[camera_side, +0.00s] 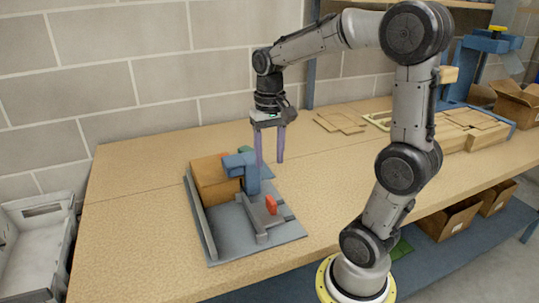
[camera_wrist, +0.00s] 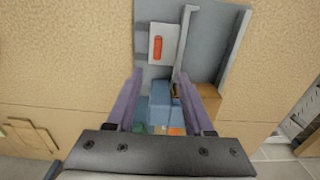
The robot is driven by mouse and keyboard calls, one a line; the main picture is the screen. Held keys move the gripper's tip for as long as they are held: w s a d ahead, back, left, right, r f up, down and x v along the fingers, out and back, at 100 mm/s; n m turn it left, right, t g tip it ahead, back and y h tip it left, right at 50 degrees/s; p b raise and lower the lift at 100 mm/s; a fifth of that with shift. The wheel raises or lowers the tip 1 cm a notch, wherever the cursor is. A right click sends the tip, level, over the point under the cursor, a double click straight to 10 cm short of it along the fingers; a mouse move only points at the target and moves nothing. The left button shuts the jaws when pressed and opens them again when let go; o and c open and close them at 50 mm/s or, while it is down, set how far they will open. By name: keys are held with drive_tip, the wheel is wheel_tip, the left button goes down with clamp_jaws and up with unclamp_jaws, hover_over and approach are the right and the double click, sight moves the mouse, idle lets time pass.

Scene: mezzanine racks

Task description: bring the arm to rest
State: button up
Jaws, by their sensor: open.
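My gripper (camera_side: 270,155) is open and points down over the workbench, with its two long purple fingers apart. In the wrist view the fingers (camera_wrist: 160,92) stand spread with no object held between them. Below and to the left of my gripper in the side view is a grey fixture plate (camera_side: 275,238) with a raised rail. A wooden block (camera_side: 215,180) and a blue part (camera_side: 243,165) stand on it. The near finger overlaps the blue part in the side view; I cannot tell whether they touch. A small red piece (camera_side: 271,204) sits on a grey block on the plate.
The workbench (camera_side: 130,240) has clear room left of the plate. Flat wooden pieces (camera_side: 340,119) lie behind on the right. More boards (camera_side: 470,128) and cardboard boxes (camera_side: 515,100) stand at the far right. A grey bin (camera_side: 35,245) is at the left. A block wall rises behind.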

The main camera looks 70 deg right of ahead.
drive_tip(key=s+a+r+n+t, duration=0.1)
drive_tip(key=s+a+n+t, duration=0.4)
drive_tip(key=s+a+n, duration=0.4)
drive_tip(key=a, duration=0.3)
drive_tip(key=shift+r+t, duration=0.15)
drive_tip(key=shift+t, duration=0.15)
idle(1.7)
